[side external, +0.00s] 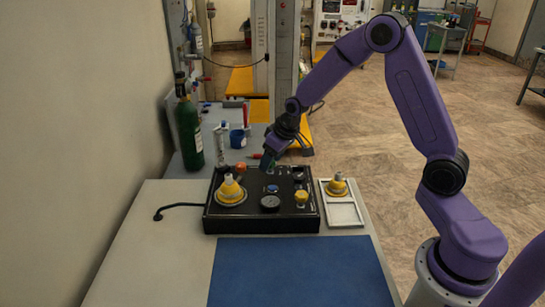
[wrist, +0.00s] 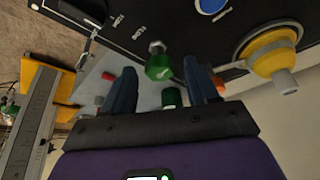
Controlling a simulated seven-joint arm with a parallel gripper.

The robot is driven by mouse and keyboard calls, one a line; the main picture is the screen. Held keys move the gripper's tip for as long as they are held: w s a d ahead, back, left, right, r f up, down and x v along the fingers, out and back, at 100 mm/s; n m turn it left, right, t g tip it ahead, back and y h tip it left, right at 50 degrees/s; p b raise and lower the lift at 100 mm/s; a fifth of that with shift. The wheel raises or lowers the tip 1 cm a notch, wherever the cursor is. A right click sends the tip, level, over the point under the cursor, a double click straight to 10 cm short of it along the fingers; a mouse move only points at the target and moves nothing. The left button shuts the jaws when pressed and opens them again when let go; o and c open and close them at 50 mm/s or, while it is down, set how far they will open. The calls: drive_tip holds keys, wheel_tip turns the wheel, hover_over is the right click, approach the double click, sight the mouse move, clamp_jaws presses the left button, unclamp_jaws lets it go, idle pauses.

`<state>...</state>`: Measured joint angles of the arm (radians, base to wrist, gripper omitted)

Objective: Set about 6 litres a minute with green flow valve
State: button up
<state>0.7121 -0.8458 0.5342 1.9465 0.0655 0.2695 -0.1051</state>
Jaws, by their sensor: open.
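The black trainer panel (side external: 213,217) lies on the table in the side view; part of it shows at the top of the wrist view (wrist: 205,35). In the side view my gripper (side external: 269,160) points down at the panel's back edge and hides the valve. The flow reading is not legible.
A white tray (side external: 343,215) sits right. A green cylinder (side external: 189,132) stands behind left. The blue mat (side external: 300,270) is clear.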

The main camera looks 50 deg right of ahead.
drive_tip(key=shift+r, duration=0.1)
drive_tip(key=v, duration=1.7)
drive_tip(key=shift+r, duration=0.15)
drive_tip(key=s+a+f+n+g, duration=0.1)
drive_tip(key=s+a+f+n, duration=0.1)
drive_tip(key=s, duration=0.8)
drive_tip(key=s+a+f+n+g, duration=0.2)
drive_tip(key=s+a+n, duration=0.2)
drive_tip(key=s, duration=0.6)
drive_tip(key=s+a+f+n+g, duration=0.1)
drive_tip(key=s+a+f+n, duration=0.1)
drive_tip(key=s, duration=0.8)
drive_tip(key=a+n, duration=0.1)
drive_tip(key=n, duration=0.1)
drive_tip(key=shift+f+n, duration=0.3)
drive_tip(key=shift+f, duration=0.1)
